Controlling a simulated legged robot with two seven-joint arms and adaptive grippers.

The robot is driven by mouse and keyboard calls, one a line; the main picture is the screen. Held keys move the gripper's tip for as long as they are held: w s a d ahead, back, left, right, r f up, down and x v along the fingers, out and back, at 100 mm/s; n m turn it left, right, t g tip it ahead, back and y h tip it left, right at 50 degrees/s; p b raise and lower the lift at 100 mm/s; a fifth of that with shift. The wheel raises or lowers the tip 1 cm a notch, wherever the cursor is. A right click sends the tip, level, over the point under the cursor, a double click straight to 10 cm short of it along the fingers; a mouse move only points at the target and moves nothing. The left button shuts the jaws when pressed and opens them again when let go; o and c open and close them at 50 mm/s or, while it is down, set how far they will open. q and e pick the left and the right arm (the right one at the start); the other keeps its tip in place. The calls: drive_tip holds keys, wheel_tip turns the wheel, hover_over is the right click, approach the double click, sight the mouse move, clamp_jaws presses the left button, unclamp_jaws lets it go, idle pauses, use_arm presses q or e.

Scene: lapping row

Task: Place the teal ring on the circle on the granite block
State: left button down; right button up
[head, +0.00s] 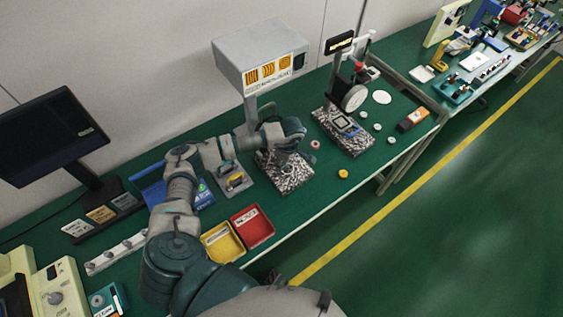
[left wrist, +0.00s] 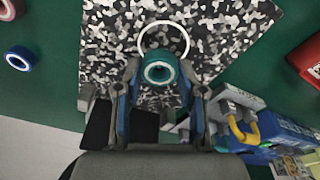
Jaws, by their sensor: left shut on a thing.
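The teal ring (left wrist: 160,71) is between the fingertips of my left gripper (left wrist: 160,82), which is shut on it. The granite block (left wrist: 110,45) is a black-and-white speckled slab below the ring. A white circle (left wrist: 183,35) is drawn on it; in the left wrist view the ring overlaps the circle's lower edge. How high the ring is above the block I cannot tell. In the head view my left gripper (head: 283,158) is over the granite block (head: 292,183), and the ring is too small to make out. My right gripper is not in view.
A second speckled block (head: 350,142) bears a gauge stand. A grey box on a post (head: 259,58) stands behind my arm. Red (head: 252,226) and yellow (head: 222,244) bins lie at the front. A yellow ring (head: 343,174) and a pink one (head: 315,144) lie on the green bench.

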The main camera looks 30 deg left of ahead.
sight(289, 171)
use_arm(q)
drive_tip(key=d, duration=0.2)
drive_tip(key=d+f, duration=0.1)
drive_tip(key=d, duration=0.1)
drive_tip(key=shift+s, duration=0.4)
drive_tip(key=shift+a, duration=0.35)
drive_tip(key=c, duration=0.8)
unclamp_jaws()
drive_tip(key=shift+a+f, duration=0.15)
drive_tip(key=shift+a, duration=0.25)
drive_tip(key=shift+o, duration=0.8)
drive_tip(key=shift+a+f, duration=0.1)
drive_tip(key=shift+a, duration=0.15)
drive_tip(key=shift+w+a, duration=0.2)
drive_tip(key=shift+w, duration=0.1)
drive_tip(key=shift+d+r, duration=0.2)
drive_tip(key=shift+d, duration=0.15)
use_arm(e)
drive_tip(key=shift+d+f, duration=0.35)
use_arm(q)
wheel_tip(289, 171, up, 12)
drive_tip(key=d, duration=0.1)
drive_tip(key=shift+w+d, duration=0.15)
drive_tip(key=shift+d, duration=0.1)
drive_tip(key=shift+f, duration=0.1)
